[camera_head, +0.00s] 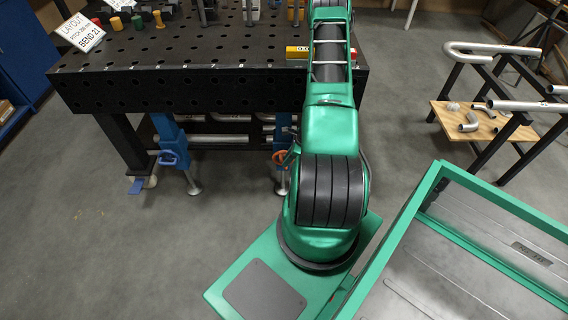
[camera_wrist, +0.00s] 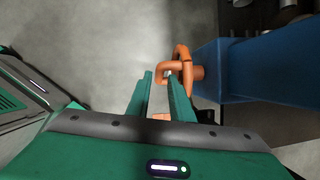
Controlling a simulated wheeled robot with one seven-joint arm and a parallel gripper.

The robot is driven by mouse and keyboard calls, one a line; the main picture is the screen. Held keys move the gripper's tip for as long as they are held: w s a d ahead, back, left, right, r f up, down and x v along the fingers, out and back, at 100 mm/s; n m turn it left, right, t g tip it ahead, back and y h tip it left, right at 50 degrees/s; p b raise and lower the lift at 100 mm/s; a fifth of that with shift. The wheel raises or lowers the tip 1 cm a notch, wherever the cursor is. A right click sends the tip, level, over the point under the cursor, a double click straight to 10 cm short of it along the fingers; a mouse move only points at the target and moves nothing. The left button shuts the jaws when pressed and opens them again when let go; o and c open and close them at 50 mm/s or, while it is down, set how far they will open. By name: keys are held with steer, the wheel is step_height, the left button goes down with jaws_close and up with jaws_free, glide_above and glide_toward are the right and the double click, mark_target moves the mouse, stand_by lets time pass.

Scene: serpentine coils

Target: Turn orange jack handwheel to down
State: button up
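The orange jack handwheel (camera_wrist: 183,55) is a bent orange loop on the end of a blue jack body (camera_wrist: 260,70) in the wrist view. My gripper (camera_wrist: 160,76) has its two green fingers apart. The near part of the orange loop shows at the gap between the fingertips; I cannot tell whether either finger touches it. In the head view the orange handwheel (camera_head: 280,157) sits low on the right blue jack (camera_head: 283,125) under the table's front edge, partly beside my green arm. My gripper is hidden there behind the arm.
The black perforated table (camera_head: 210,90) stands over the jacks. A second blue jack (camera_head: 168,130) with a blue handwheel (camera_head: 168,157) is to the left. A pipe rack (camera_head: 490,110) stands at the right. Grey floor (camera_head: 90,250) is clear at the front left.

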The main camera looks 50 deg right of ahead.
steer(key=shift+x, duration=1.5)
jaws_close()
steer(key=shift+r, duration=0.1)
